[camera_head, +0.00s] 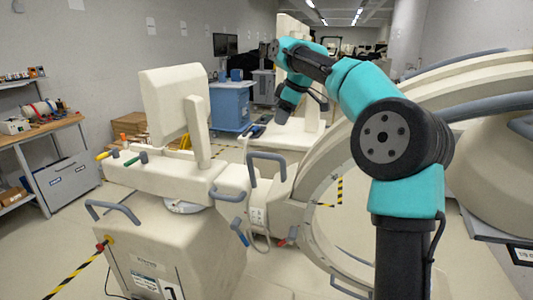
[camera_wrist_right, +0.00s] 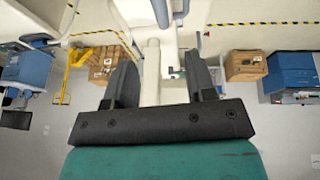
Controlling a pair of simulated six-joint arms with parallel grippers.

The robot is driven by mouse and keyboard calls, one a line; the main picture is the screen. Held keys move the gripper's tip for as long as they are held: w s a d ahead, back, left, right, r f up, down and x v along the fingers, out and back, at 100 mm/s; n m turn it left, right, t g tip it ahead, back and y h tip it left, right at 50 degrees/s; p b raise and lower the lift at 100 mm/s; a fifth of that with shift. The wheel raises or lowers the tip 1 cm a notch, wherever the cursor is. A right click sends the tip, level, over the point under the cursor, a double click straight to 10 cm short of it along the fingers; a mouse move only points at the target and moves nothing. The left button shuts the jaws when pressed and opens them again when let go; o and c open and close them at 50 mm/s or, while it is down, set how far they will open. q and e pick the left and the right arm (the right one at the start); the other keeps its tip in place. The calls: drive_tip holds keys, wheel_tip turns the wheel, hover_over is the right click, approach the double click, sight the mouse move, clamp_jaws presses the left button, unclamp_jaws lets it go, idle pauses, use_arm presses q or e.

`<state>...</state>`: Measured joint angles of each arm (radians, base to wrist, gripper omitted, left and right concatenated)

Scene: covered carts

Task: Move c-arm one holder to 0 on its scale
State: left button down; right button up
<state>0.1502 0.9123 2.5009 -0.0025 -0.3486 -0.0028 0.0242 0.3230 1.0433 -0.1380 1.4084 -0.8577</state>
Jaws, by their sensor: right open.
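C-arm one (camera_head: 190,240) is a cream cart with a horizontal body (camera_head: 160,180) on top, bearing coloured levers. A cream holder block (camera_head: 235,185) joins this body to the large C-shaped arc (camera_head: 312,215) on the right. Grey handles stick out around the block. No scale marks can be read. My right gripper (camera_head: 286,106) is up and to the right of the holder, apart from it, its fingers hard to make out there. In the right wrist view it (camera_wrist_right: 160,72) is open with both black fingers apart; cream machine parts (camera_wrist_right: 150,70) show beyond, between them. My left gripper is not in view.
A second cream machine (camera_head: 495,170) stands at the right edge. A workbench (camera_head: 45,135) with tools is at left. A blue cart (camera_head: 230,108) and cardboard boxes (camera_head: 128,127) stand behind.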

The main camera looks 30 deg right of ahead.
drive_tip(key=x, duration=1.5)
drive_tip(key=shift+w+a+f, duration=0.1)
drive_tip(key=shift+w+f, duration=0.1)
drive_tip(key=shift+c, duration=0.4)
clamp_jaws()
